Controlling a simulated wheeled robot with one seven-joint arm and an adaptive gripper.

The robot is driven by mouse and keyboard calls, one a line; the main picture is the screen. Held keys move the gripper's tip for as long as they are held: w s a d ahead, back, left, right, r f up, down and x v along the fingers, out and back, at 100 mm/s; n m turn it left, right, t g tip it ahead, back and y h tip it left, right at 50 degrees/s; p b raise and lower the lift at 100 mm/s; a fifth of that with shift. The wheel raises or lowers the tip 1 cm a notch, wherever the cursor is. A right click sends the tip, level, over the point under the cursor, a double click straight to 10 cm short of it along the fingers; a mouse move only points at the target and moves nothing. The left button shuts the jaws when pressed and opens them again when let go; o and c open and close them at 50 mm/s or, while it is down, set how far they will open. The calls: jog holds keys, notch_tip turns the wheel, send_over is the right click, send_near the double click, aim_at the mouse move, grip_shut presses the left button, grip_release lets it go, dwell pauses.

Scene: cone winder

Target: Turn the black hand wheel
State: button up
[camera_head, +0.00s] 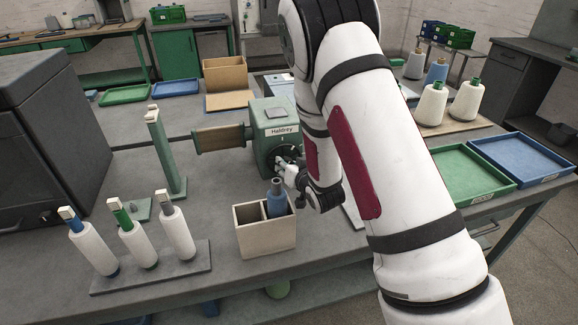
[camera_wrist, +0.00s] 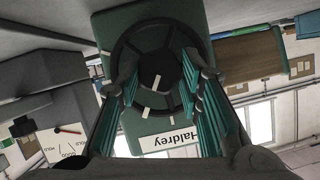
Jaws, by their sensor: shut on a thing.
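The green winder box marked "Haldrey" (camera_head: 273,128) stands on the grey bench. In the wrist view the wheel (camera_wrist: 152,45) is a dark ring with spokes and pale marks, in front of the green box (camera_wrist: 112,22). My gripper (camera_wrist: 162,90) has one finger on either side of the wheel and is shut on it. The exact contact points are hard to see.
A wooden bin (camera_head: 264,241) with a blue-grey bobbin stands just below the gripper. A rack of white bobbins (camera_head: 152,268) is at left, by a green post (camera_head: 165,152). Green (camera_head: 452,178) and blue trays lie at right. Bare bench lies between the rack and bin.

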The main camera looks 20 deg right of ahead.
jog(key=shift+a+n+h, duration=0.1)
jog(key=shift+n+h, duration=0.7)
jog(key=shift+n, duration=0.2)
jog(key=o, duration=1.2)
jog(key=shift+c, duration=0.2)
jog(key=shift+r, duration=0.1)
notch_tip(320, 180, up, 10)
jog(key=shift+f, duration=0.1)
